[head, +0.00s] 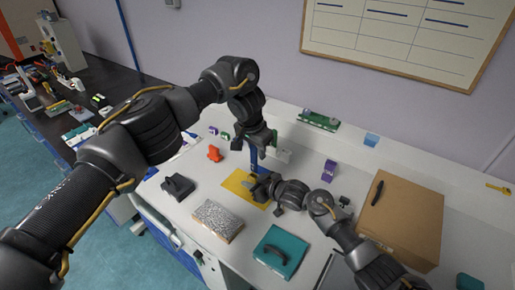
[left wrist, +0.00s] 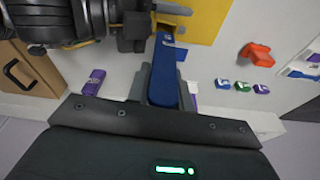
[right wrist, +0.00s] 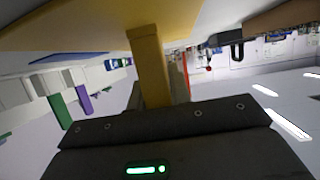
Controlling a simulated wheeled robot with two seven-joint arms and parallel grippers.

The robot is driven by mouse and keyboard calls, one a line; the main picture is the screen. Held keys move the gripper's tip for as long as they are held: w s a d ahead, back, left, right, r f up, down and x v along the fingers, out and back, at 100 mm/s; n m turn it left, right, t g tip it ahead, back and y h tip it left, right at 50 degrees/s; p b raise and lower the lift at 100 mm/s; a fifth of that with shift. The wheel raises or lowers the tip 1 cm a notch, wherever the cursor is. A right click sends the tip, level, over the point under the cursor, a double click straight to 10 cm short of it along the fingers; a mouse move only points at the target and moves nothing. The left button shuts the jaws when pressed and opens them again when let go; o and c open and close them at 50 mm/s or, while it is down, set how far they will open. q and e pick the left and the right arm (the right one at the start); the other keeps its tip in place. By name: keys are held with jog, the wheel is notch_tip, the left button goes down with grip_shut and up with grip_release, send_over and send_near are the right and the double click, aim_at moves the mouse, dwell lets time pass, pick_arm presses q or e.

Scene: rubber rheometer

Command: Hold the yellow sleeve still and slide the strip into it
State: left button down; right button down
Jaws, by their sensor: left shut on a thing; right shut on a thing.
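The blue strip (head: 254,158) hangs down from my left gripper (head: 254,143), which is shut on it. In the left wrist view the strip (left wrist: 166,85) runs from between the fingers toward my right gripper (left wrist: 150,22). My right gripper (head: 264,188) is low over the yellow mat, shut on the yellow sleeve (right wrist: 150,65), an upright-looking piece in the right wrist view. The fingers hide much of the sleeve. The strip's far end is close to the right gripper; I cannot tell whether it has entered the sleeve.
The yellow mat (head: 235,187) lies below the grippers. Around it are an orange piece (head: 214,153), a dark block (head: 177,186), a speckled block (head: 217,220), a teal case (head: 279,252), a purple box (head: 329,170) and a cardboard box (head: 405,220).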

pick_arm(q)
jog(key=shift+s+a+x, duration=0.15)
jog(key=shift+x, duration=0.8)
jog(key=shift+s+a+x, duration=0.15)
jog(key=shift+s+x, duration=0.05)
jog(key=shift+x, duration=0.8)
jog(key=shift+f, duration=0.15)
jog(key=shift+f, duration=0.5)
jog(key=c, duration=1.3)
grip_release()
jog(key=shift+o, duration=0.7)
jog(key=shift+s+d, duration=0.1)
jog(key=shift+d, duration=0.05)
pick_arm(e)
jog(key=shift+r, duration=0.1)
pick_arm(q)
jog(key=v, duration=1.2)
jog(key=shift+w, duration=0.25)
jog(key=shift+r, duration=0.1)
